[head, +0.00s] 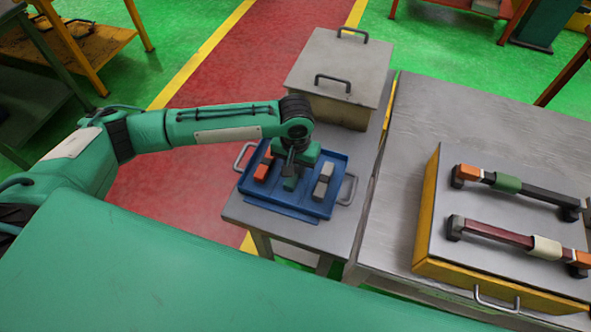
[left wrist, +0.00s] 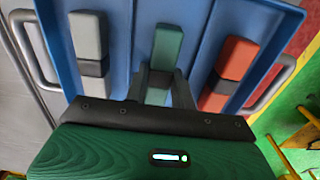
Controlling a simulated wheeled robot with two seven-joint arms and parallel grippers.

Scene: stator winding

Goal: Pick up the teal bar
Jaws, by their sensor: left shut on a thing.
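The teal bar (left wrist: 167,45) lies in the middle compartment of the blue tray (head: 331,209), between a grey bar and a red bar. My left gripper (left wrist: 162,84) reaches down into the tray and is shut on the teal bar around its middle. In the head view the gripper (head: 291,170) covers most of the bar. I cannot tell if the bar is clear of the tray floor. My right gripper is not in view.
The grey bar (left wrist: 88,40) and the red bar (left wrist: 236,60) lie in the side compartments. The tray has metal handles and stands on a small metal table (head: 240,212). A grey lidded box (head: 330,65) stands behind. A yellow-sided fixture (head: 427,215) holds two handle-like bars at right.

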